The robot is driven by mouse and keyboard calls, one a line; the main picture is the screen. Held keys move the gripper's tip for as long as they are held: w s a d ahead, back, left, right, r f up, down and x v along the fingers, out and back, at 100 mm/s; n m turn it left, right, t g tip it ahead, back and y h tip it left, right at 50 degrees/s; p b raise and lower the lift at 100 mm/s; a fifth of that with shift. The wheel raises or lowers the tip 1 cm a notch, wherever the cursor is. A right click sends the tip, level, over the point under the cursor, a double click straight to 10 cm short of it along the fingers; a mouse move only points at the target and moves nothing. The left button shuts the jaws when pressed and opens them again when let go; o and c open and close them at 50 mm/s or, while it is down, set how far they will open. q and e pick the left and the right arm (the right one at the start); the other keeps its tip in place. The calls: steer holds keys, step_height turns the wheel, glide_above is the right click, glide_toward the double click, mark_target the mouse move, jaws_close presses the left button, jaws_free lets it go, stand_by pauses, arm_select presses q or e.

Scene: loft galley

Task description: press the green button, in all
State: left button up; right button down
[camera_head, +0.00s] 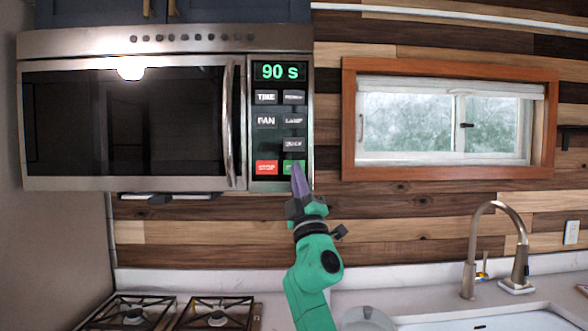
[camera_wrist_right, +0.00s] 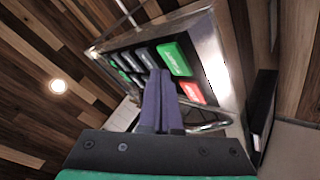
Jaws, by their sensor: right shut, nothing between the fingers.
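The microwave (camera_head: 130,188) hangs above the stove with its door shut. Its display (camera_head: 280,72) reads "90 s". The green button (camera_head: 291,167) is at the lower right of the keypad, beside the red STOP button (camera_head: 266,168). My right gripper (camera_head: 298,168) is shut and empty, its purple fingertips overlapping the green button's lower right in the head view. In the right wrist view the fingers (camera_wrist_right: 163,80) point up toward the panel, near the green button (camera_wrist_right: 174,58) and the red button (camera_wrist_right: 193,92). Whether they touch the green button I cannot tell. My left gripper is not in view.
Grey keys such as TIME (camera_head: 266,97) sit above the green and red buttons. The door handle (camera_head: 228,120) is just left of the keypad. Stove burners (camera_head: 135,312) are below left, a faucet (camera_head: 510,225) and sink to the right. The wall below the window (camera_head: 440,175) is clear.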

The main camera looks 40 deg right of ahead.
stand_by(0.7)
steer(key=shift+w+d+b, duration=0.25)
steer(key=shift+w+b, duration=0.1)
steer(key=shift+b, duration=0.05)
